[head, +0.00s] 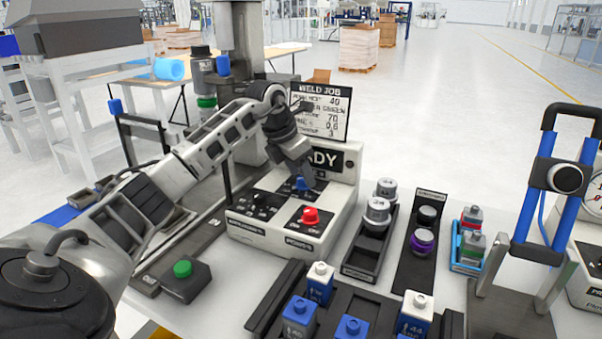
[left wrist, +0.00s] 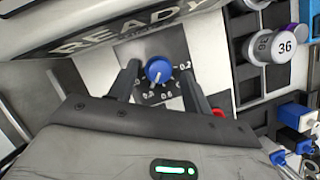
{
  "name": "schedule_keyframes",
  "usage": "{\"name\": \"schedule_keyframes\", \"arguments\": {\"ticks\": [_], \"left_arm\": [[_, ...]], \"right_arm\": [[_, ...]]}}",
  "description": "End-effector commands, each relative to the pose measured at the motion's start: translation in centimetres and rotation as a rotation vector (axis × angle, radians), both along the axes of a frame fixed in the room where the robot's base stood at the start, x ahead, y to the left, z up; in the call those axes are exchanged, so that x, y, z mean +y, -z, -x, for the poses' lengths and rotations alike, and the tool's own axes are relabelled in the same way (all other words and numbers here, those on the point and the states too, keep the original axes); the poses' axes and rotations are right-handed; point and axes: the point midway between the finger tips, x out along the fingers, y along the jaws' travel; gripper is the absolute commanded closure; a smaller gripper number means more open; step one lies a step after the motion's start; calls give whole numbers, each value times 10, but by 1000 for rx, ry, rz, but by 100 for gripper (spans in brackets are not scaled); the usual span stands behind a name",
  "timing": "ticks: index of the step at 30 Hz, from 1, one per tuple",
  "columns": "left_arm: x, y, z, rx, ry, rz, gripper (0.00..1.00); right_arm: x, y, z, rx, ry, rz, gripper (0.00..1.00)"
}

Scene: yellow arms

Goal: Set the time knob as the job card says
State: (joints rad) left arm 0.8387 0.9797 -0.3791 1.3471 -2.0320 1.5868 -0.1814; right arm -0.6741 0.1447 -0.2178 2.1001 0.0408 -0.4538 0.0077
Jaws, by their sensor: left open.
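The job card (head: 320,112), headed WELD JOB, stands behind the welder control box. Its rows show 40, 70, what looks like 0.6, and 3; the row names are hard to read. A blue knob (head: 301,184) sits on the box's dark panel. In the left wrist view the blue knob (left wrist: 158,70) has a ring of small numbers, with 0.2 at its right and others below it. A white pointer mark shows on its lower side; its exact reading is unclear. My left gripper (head: 301,175) is open, its two fingers on either side of the knob, apparently not touching it.
A red button (head: 310,216) sits close in front of the knob. A green button box (head: 183,278) stands front left. Weights in a black tray (head: 370,248) and several blue-and-white blocks (head: 319,283) lie right and front. A blue-handled stand (head: 555,190) rises at right.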

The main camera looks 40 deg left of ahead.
Motion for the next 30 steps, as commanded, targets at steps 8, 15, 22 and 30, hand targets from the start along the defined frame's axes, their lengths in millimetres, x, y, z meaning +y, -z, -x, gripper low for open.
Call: {"name": "schedule_keyframes", "arguments": {"ticks": [8, 15, 22, 30], "left_arm": [[-1, 10, -4, -1, 1, 0, 51], [-1, 9, -4, 0, 1, -1, 73], [-1, 9, -4, 0, -1, -1, 95], [-1, 8, -3, 2, -65, -3, 95]], "right_arm": [[0, 0, -1, -1, 1, 0, 42], [0, 0, -1, 0, 1, 1, 42], [0, 0, -1, 1, 1, 1, 42], [-1, -2, 0, 3, -2, 9, 42]]}}
